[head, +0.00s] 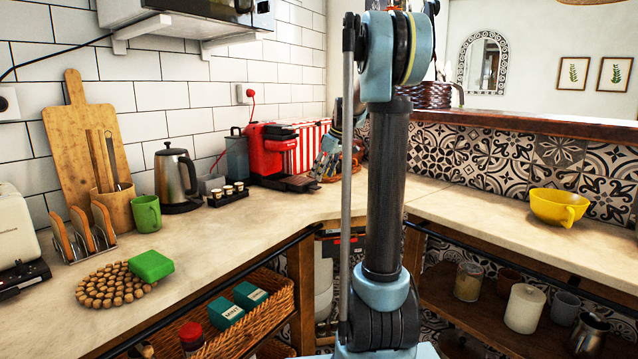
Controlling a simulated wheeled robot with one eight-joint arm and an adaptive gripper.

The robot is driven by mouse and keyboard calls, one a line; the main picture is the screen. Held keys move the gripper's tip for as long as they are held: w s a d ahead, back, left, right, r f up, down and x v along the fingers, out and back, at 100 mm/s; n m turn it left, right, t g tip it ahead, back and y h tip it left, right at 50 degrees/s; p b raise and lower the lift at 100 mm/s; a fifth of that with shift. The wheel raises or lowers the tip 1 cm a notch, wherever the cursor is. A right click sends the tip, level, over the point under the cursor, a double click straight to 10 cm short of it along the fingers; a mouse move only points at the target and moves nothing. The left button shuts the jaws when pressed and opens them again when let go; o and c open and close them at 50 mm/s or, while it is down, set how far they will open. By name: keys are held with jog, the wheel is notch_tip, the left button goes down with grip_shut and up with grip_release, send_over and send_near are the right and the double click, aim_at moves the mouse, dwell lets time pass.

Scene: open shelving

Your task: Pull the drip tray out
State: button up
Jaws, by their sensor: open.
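The red coffee machine (262,153) stands on the counter in the back corner. Its dark drip tray (297,183) sticks out low at the machine's front right side. My gripper (325,165) is open, just right of the machine and close above the outer end of the tray. I cannot tell whether its fingers touch the tray. My arm's thick dark column covers the area to the right of the gripper.
A small rack of coffee pods (228,193), a steel kettle (177,178) and a green mug (146,213) stand left of the machine. A red-and-white striped box (306,143) is behind it. A yellow bowl (559,206) sits on the right counter. The counter's front middle is clear.

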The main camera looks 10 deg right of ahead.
jog(key=v, duration=0.6)
jog(key=shift+r, duration=0.3)
jog(key=shift+s+d, duration=0.1)
jog(key=s+f+m+h, duration=0.1)
jog(key=s+f+m, duration=0.2)
jog(key=s+f, duration=0.5)
jog(key=s+f+m+h, duration=0.1)
jog(key=s+f+m, duration=0.2)
jog(key=s+f, duration=0.6)
jog(key=s+f+m+h, duration=0.1)
jog(key=s+f+m, duration=0.2)
jog(key=s, duration=2.2)
notch_tip(320, 180, down, 6)
jog(key=shift+d+r+g, duration=0.15)
jog(key=shift+d+g, duration=0.15)
jog(key=shift+d, duration=0.15)
jog(key=shift+w, duration=0.4)
